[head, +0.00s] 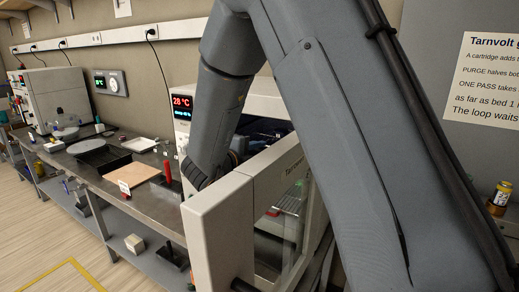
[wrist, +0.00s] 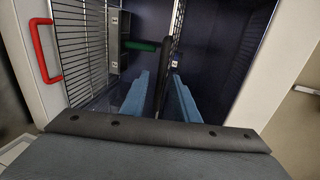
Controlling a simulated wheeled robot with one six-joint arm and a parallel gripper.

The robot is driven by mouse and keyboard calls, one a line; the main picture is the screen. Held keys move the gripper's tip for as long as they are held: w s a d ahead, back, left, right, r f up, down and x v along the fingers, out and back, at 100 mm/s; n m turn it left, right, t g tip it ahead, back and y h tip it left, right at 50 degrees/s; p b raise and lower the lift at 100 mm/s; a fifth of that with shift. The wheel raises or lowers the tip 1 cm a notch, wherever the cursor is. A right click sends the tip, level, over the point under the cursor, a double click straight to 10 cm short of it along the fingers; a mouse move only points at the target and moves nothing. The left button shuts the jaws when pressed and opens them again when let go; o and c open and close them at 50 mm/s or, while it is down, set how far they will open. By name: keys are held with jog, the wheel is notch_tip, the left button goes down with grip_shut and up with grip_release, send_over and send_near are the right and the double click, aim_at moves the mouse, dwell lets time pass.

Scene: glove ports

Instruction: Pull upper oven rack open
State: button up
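The oven (head: 183,110) is a pale cabinet with a lit display. Its front is partly hidden by my arm in the head view. In the wrist view a wire rack (wrist: 80,42) with a red handle (wrist: 43,52) stands out at the left. A second wire rack (wrist: 177,30) shows edge-on near the middle, with a green piece (wrist: 139,46) beside it. The picture is turned, so I cannot tell which rack is upper. My gripper (wrist: 160,76) has blue fingers set apart, pointing into the dark chamber. A dark bar (wrist: 164,65) shows between them; contact cannot be told.
The oven's pale, windowed door (head: 210,235) stands open in front, close to my arm. Left is a metal bench (head: 95,165) with a tan board (head: 132,174), a red upright object (head: 167,170) and other items. The floor (head: 45,240) at the left is clear.

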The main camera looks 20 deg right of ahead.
jog(key=shift+x, duration=1.1)
